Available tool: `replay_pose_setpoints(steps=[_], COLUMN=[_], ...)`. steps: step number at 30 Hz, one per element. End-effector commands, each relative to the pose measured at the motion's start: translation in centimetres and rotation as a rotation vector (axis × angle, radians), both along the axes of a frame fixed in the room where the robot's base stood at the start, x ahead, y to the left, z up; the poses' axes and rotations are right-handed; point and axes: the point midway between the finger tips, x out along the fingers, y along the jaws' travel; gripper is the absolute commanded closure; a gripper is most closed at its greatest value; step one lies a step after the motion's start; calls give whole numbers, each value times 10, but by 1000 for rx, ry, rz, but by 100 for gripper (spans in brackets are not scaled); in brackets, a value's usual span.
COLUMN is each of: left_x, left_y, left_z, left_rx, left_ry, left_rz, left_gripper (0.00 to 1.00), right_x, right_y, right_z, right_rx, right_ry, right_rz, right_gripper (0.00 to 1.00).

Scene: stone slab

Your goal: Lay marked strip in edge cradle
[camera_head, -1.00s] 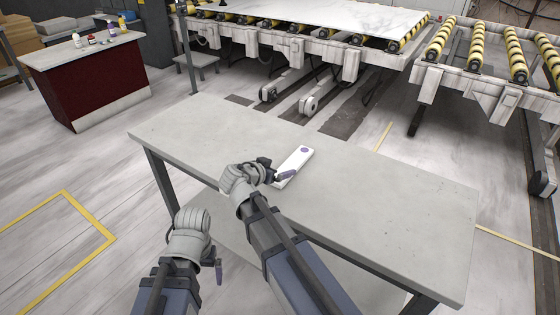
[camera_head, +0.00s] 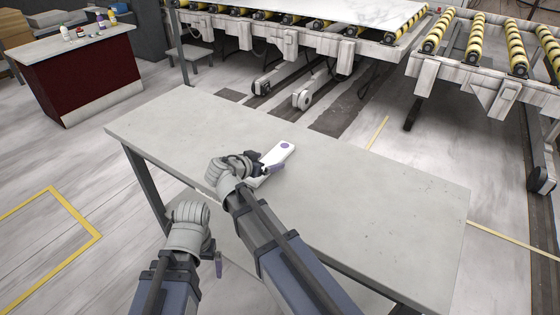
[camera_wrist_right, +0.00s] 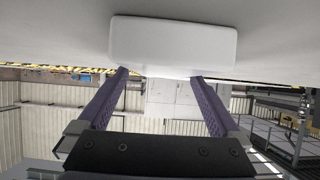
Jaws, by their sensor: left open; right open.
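My left gripper (camera_head: 218,264) hangs low in front of the table's near edge, empty. I cannot make out an edge cradle.
The grey table (camera_head: 390,205) is bare to the right and left of the strip. Behind it stand a conveyor with a white slab (camera_head: 345,14) and another with yellow-black rollers (camera_head: 477,42). A dark red cabinet (camera_head: 85,80) with bottles stands at the back left.

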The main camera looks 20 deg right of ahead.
Motion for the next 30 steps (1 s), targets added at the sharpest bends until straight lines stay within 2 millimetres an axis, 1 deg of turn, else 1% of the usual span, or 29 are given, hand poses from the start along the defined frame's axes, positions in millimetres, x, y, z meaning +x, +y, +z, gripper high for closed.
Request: replay_pose_setpoints(steps=[1, 9, 30], left_x=[0, 0, 0], left_y=[0, 0, 0], left_z=[-5, -4, -4], left_rx=[0, 0, 0], left_ry=[0, 0, 0], left_rz=[0, 0, 0], left_gripper=[2, 2, 2], right_x=[2, 1, 1], right_y=[3, 4, 4], right_z=[-5, -4, -4], right_rx=[0, 0, 0], right_ry=[0, 0, 0], right_rz=[1, 0, -1], right_gripper=[0, 0, 79])
